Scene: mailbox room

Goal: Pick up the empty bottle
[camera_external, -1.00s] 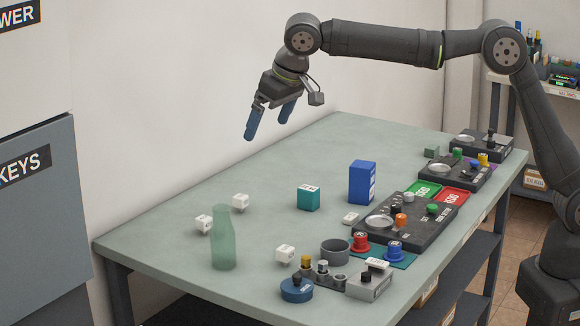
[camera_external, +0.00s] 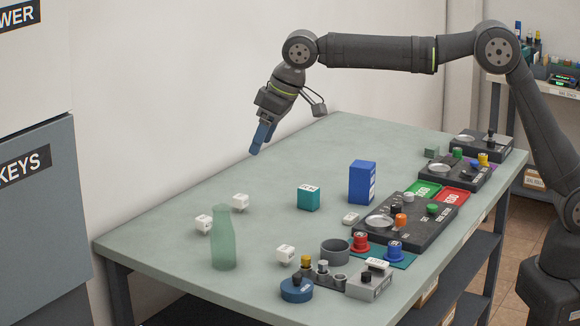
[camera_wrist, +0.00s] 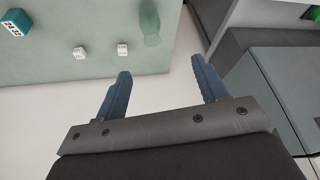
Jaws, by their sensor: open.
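The empty bottle (camera_external: 223,241) is a translucent green bottle standing upright on the near left part of the table. It also shows at the top of the wrist view (camera_wrist: 150,22). My gripper (camera_external: 259,143) is above the far left side of the table, up and to the right of the bottle in the external view and well apart from it. In the wrist view my gripper (camera_wrist: 160,82) has its two blue fingers spread with nothing between them. In the external view the fingers overlap, so the gap is hidden there.
Two white cubes (camera_external: 204,223) (camera_external: 240,201) stand close to the bottle, and another white cube (camera_external: 285,254) is to its right. A teal box (camera_external: 308,198), a blue box (camera_external: 362,182) and control panels (camera_external: 418,222) lie farther right. A wall runs along the table's left side.

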